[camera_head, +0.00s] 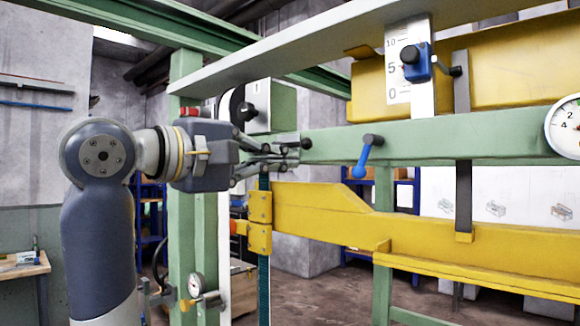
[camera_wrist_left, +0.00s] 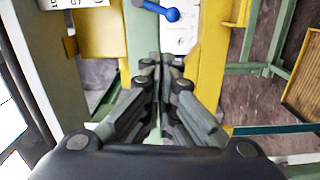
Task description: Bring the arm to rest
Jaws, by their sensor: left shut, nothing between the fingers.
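My left arm stands at the left of the head view, with its gripper (camera_head: 290,151) pointing right at the green horizontal beam (camera_head: 440,136). The gripper is shut, with nothing between its fingers. In the wrist view the fingertips (camera_wrist_left: 160,65) lie together in front of the green beam and yellow parts. Whether the fingertips touch the beam is hard to tell. A blue-handled lever (camera_head: 361,165) hangs on the beam to the right of the gripper; its blue ball also shows at the top of the wrist view (camera_wrist_left: 172,14). My right gripper is not in view.
A yellow arm (camera_head: 420,235) runs below the beam. A blue slider (camera_head: 417,62) sits on a white scale (camera_head: 398,85) above. A round dial (camera_head: 568,127) is at the right edge. A small gauge (camera_head: 196,285) is below my gripper. Green posts stand close behind my arm.

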